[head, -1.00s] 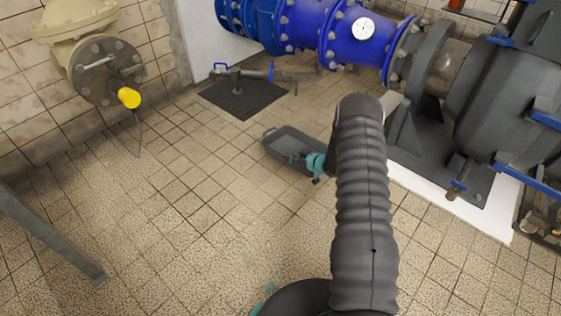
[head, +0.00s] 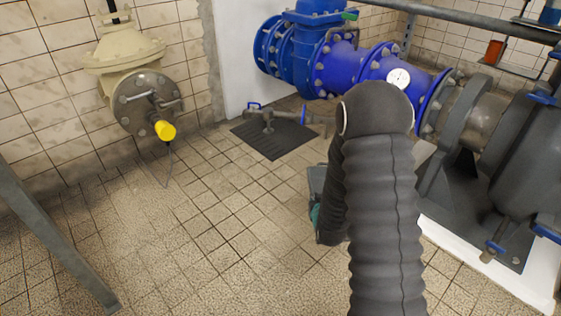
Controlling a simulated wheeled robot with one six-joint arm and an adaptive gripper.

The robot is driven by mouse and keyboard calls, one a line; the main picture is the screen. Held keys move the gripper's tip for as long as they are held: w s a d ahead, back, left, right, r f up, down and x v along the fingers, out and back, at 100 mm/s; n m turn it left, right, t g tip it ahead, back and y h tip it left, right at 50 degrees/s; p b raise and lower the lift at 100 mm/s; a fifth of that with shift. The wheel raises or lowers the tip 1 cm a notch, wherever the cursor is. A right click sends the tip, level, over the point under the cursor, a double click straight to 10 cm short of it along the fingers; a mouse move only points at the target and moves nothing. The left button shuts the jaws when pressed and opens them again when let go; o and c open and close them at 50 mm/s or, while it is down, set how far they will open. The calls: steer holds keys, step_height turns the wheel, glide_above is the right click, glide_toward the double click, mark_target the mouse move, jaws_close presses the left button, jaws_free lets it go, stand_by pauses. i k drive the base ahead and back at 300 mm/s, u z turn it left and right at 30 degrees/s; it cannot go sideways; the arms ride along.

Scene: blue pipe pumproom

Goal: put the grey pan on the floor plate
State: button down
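The grey pan (head: 316,180) shows only as a small edge to the left of my arm; the rest is hidden behind the arm. A teal bit of my gripper (head: 315,213) shows just below that edge. The fingers are hidden, so I cannot tell whether they are open or hold the pan, nor whether the pan is on the floor or raised. The dark floor plate (head: 262,148) lies flat on the tiles, to the upper left of the pan and gripper. A pipe fitting with a blue handle (head: 268,117) stands on or over its back part.
Blue pipework with a gauge (head: 398,78) runs behind the plate. A dark pump (head: 505,165) on a white plinth (head: 475,255) stands at right. A beige valve with a yellow cap (head: 165,130) is at left, near a grey slanted post (head: 60,240). The tiled floor between is clear.

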mark_target(254, 148)
steer(key=z, duration=0.35)
steer(key=i, duration=1.4)
steer(key=u, duration=1.05)
steer(key=i, duration=0.45)
steer(key=u, duration=0.5)
